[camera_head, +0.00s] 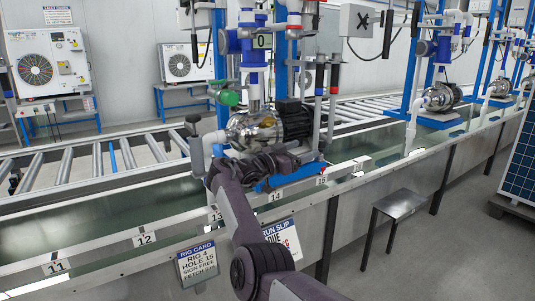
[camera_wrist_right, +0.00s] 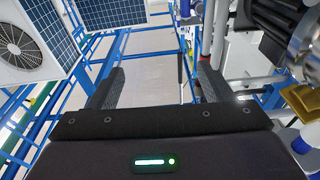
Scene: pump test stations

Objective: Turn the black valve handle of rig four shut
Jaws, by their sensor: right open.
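The rig nearest me carries a pump with a black motor (camera_head: 292,120) and a shiny metal casing (camera_head: 250,130). A small black handle (camera_head: 193,122) shows left of the pump, and another upright black handle (camera_head: 319,75) stands on the right pipe; I cannot tell which is the task's valve handle. My right gripper (camera_head: 285,163) is low in front of the pump, partly merging with dark parts. In the right wrist view its fingers (camera_wrist_right: 158,75) are apart with nothing between them, and the motor (camera_wrist_right: 262,15) is at upper right. My left gripper is not in view.
The trough's rail (camera_head: 145,239) has numbered tags. A grey stool (camera_head: 398,204) stands on the floor at right.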

